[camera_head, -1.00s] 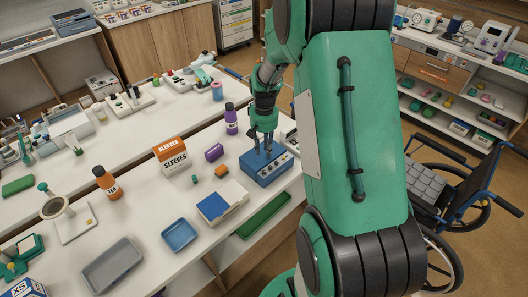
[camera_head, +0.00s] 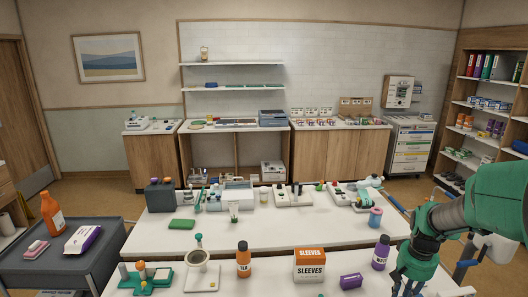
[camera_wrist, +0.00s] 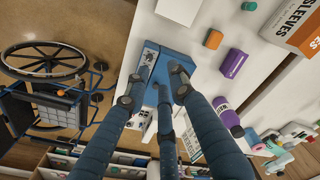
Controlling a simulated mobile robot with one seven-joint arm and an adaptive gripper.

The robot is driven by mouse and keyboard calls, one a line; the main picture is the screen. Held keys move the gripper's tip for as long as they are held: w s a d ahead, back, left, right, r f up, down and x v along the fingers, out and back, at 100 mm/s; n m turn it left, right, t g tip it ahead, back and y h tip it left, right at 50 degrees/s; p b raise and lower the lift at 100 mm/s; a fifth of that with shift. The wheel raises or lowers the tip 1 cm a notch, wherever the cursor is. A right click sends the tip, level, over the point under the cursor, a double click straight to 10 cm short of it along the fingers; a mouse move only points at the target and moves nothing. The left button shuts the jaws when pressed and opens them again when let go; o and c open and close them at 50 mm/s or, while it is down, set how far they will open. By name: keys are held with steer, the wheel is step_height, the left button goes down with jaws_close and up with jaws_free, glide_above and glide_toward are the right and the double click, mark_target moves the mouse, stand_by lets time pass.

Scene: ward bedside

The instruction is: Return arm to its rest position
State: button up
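My arm (camera_head: 490,207) bends down at the right edge of the head view. My gripper (camera_head: 410,282) is at the bottom right there, its fingertips cut off by the frame. In the wrist view my gripper (camera_wrist: 163,72) has its dark fingers apart, with nothing held between them. The fingertips lie over a blue device (camera_wrist: 161,68) at the table's edge; I cannot tell whether they touch it. The blue device is out of the head view.
A wheelchair (camera_wrist: 50,90) stands on the floor beside the table. A dark cart (camera_head: 50,268) stands at left.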

steer(key=s+a+r+n+t, duration=0.1)
steer(key=s+a+r, duration=0.2)
steer(key=a+r, duration=0.45)
steer(key=s+a+r+n+t, duration=0.1)
steer(key=s+a+r+n, duration=0.1)
steer(key=s+a+r, duration=0.4)
steer(key=s+a+r+n+t, duration=0.1)
steer(key=s+a+r, duration=0.2)
steer(key=s+a, duration=0.2)
steer(key=s+a+r+n+t, duration=0.1)
steer(key=s+a+r, duration=0.2)
steer(key=s+a, duration=0.3)
steer(key=shift+a+r+t, duration=0.25)
steer(key=shift+a+t, duration=0.15)
steer(key=shift+a, duration=0.6)
